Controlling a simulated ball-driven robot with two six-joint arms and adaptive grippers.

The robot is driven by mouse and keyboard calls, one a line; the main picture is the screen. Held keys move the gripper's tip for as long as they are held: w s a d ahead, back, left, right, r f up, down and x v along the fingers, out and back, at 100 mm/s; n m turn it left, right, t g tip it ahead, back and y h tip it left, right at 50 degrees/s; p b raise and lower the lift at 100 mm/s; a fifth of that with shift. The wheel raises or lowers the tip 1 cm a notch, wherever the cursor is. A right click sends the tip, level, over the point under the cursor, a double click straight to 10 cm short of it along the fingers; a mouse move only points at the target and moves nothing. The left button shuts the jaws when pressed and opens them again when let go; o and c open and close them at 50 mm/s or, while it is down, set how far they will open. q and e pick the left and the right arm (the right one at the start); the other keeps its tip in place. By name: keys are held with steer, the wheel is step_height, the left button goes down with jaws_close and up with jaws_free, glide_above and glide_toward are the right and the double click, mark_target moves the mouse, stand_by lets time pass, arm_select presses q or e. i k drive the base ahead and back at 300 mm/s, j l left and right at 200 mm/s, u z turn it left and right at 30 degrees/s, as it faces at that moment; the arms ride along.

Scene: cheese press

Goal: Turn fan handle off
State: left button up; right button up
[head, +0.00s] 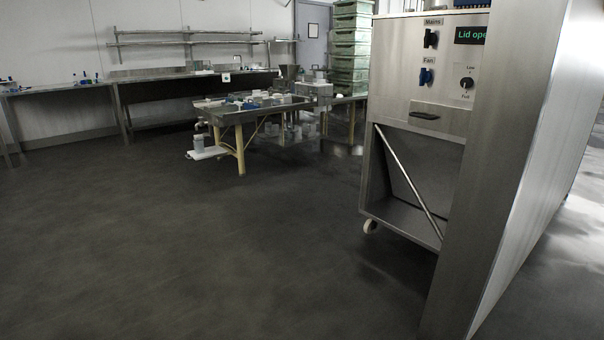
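A display (472,36) shows green text starting "Lid ope", cut off by a panel. Neither of my grippers is in view.
A tall steel panel (500,180) stands in front of the machine's right side. The machine rests on a white caster (370,226). A work table (245,114), wall shelves and stacked green crates (350,45) stand behind. The dark floor (190,245) at left and centre is clear.

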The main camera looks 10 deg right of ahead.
mark_target(425, 77)
steer(key=i, duration=1.15)
steer(key=i+j+z, duration=0.1)
steer(key=i, duration=1)
